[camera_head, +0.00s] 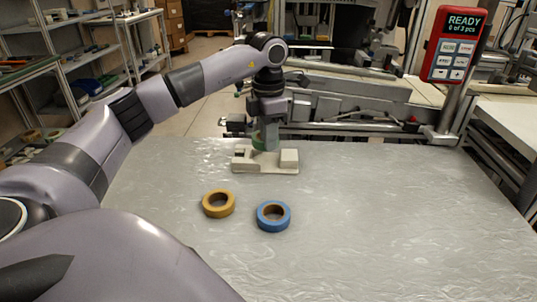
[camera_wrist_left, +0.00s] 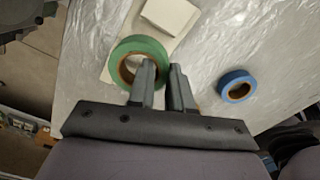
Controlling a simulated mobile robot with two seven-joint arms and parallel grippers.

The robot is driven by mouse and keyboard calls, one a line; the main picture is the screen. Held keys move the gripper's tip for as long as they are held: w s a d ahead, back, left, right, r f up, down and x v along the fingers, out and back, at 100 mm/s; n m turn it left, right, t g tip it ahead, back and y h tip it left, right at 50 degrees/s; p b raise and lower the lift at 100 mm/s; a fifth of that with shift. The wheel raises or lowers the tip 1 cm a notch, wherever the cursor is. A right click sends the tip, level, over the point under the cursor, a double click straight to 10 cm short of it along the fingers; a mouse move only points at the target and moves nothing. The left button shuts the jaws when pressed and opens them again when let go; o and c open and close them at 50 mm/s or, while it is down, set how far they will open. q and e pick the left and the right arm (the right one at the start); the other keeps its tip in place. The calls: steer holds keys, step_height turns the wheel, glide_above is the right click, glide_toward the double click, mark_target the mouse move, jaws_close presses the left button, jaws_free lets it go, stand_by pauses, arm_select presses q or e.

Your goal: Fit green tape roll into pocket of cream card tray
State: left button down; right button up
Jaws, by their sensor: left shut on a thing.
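My left gripper (camera_head: 268,143) points down over the cream card tray (camera_head: 265,168) at the back middle of the table. It is shut on the wall of the green tape roll (camera_head: 257,141). In the left wrist view, one finger sits in the hole of the green roll (camera_wrist_left: 122,52) and the other outside it. The tray's pale block also shows in the left wrist view (camera_wrist_left: 168,14). My right gripper is not in view.
A yellow tape roll (camera_head: 218,203) and a blue tape roll (camera_head: 273,216) lie flat in front of the tray. The table (camera_head: 400,220) is clear on the right. A red control box (camera_head: 455,45) reads "READY 0 of 3 pcs". Metal machinery stands behind the table.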

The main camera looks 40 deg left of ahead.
mark_target(269, 167)
arm_select(q)
steer(key=shift+f, duration=2.3)
steer(key=shift+f+b, duration=0.3)
steer(key=shift+f, duration=0.1)
steer(key=c, duration=1)
jaws_free()
steer(key=shift+c, duration=0.2)
step_height(269, 167, up, 13)
steer(key=shift+f+p, duration=0.1)
steer(key=shift+p, duration=0.55)
steer(key=shift+s+d, duration=0.1)
